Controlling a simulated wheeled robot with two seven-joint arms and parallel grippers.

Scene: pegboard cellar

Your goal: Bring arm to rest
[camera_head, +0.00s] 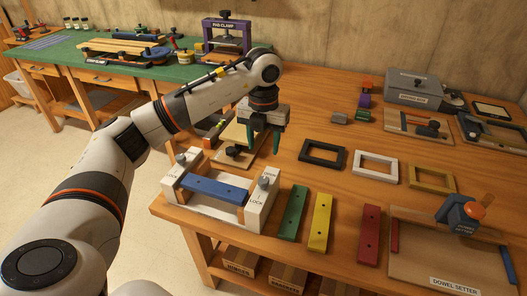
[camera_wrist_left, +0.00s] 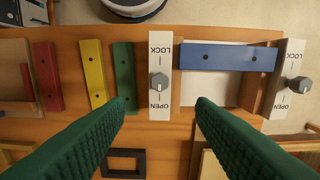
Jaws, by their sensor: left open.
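My left gripper (camera_head: 263,146) hangs open and empty above the workbench, behind the white fixture in the head view. Its two green fingers point down and also show in the left wrist view (camera_wrist_left: 161,104), spread apart with nothing between them. Below stands the fixture, with two white end blocks (camera_head: 261,206) marked LOCK and OPEN. Each block has a grey knob (camera_wrist_left: 158,86). A blue bar (camera_head: 215,189) lies across between the blocks, and it also shows in the left wrist view (camera_wrist_left: 227,57). The fingers appear apart from both. My right gripper is not in view.
Green (camera_head: 293,212), yellow (camera_head: 320,223) and red (camera_head: 369,234) bars lie right of the fixture. Black (camera_head: 323,153), white (camera_head: 376,165) and yellow (camera_head: 432,178) frames lie behind them. A dowel setter (camera_head: 461,213) stands at front right. A purple clamp (camera_head: 228,37) stands behind my arm.

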